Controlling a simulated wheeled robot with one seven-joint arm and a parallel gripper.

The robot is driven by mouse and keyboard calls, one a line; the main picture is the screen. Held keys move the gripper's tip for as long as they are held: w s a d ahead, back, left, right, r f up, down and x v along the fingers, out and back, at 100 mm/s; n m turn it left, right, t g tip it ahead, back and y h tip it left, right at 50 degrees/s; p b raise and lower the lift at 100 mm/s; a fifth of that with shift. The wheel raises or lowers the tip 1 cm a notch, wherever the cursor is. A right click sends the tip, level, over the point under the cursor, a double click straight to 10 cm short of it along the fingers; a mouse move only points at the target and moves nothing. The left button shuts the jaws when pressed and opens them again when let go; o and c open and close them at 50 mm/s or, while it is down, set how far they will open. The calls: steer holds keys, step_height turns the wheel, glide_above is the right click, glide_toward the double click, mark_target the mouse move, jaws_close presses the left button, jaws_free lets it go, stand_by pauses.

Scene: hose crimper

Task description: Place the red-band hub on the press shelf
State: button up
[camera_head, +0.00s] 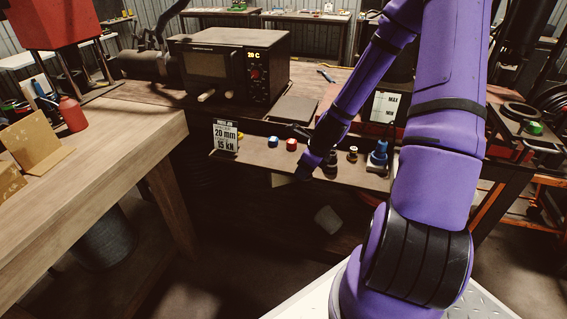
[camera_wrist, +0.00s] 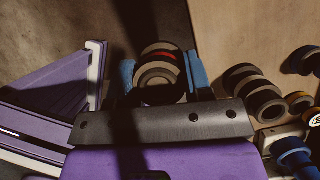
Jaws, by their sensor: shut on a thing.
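The red-band hub (camera_wrist: 168,56) shows in the wrist view as a dark, ringed cylinder with a red stripe. My gripper (camera_wrist: 162,66) is shut on it, with a blue finger pad on either side. In the head view my gripper (camera_head: 309,166) hangs at the front of a brown shelf (camera_head: 250,154), and the held hub cannot be made out there. I cannot tell whether this is the press shelf. In the wrist view the hub overlaps the dark floor area, beside a lighter brown surface (camera_wrist: 235,30).
Small pieces stand along the shelf: a blue one (camera_head: 273,141), a red one (camera_head: 292,144), a brass one (camera_head: 353,154) and a blue-topped fitting (camera_head: 378,156). A 20 mm, 15 kN sign (camera_head: 225,136) stands at its left end. A wooden bench (camera_head: 110,125) fills the left.

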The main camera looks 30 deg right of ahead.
steer(key=s+d+r+m+h, duration=0.2)
steer(key=s+d+m+h, duration=0.1)
steer(key=s+m, duration=0.3)
steer(key=shift+m+t, duration=0.3)
steer(key=shift+m, duration=0.3)
steer(key=w, duration=1.1)
steer(key=w+f, duration=0.1)
steer(key=w, duration=0.5)
steer(key=shift+f, duration=1.75)
steer(key=shift+f, duration=0.1)
steer(key=o, duration=1.3)
